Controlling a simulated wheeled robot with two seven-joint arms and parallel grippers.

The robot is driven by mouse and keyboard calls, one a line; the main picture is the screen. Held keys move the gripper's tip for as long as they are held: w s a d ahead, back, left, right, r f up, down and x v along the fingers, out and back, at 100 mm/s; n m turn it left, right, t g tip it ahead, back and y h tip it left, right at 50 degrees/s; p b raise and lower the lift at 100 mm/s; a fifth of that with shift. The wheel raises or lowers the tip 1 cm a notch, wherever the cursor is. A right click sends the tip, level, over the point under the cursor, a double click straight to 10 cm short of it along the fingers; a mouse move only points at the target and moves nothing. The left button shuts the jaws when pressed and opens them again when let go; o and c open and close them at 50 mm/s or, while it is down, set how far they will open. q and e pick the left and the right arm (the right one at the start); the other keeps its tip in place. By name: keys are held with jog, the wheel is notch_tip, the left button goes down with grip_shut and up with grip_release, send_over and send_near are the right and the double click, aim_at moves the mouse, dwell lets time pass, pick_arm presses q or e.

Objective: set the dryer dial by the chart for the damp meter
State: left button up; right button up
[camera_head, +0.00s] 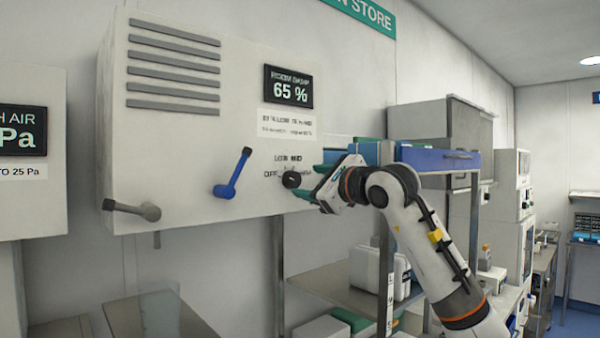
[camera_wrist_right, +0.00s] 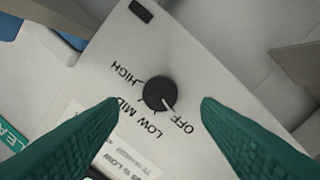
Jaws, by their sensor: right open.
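The black dryer dial (camera_head: 291,180) is on the front of the big white wall box. In the right wrist view the dial (camera_wrist_right: 159,92) has a pale pointer mark toward OFF; LOW, MID and HIGH are printed around it. The damp meter (camera_head: 289,87) is a black display reading 65 %. The chart (camera_head: 287,124) is a white label below it; its small print is too blurred to read fully. My right gripper (camera_head: 308,182) is open at the dial, its teal fingers on either side (camera_wrist_right: 160,102), with visible gaps to the knob. My left gripper is out of view.
A blue lever (camera_head: 233,174) and a grey lever (camera_head: 132,209) stick out of the box left of the dial. Another display panel (camera_head: 22,130) hangs at the far left. Shelving with a white case (camera_head: 375,274) stands below and right.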

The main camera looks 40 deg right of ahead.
aim_at(295, 180)
jog(key=shift+w+p, duration=0.7)
jog(key=shift+w, duration=1.6)
jog(key=shift+c, duration=0.2)
jog(key=c, duration=0.9)
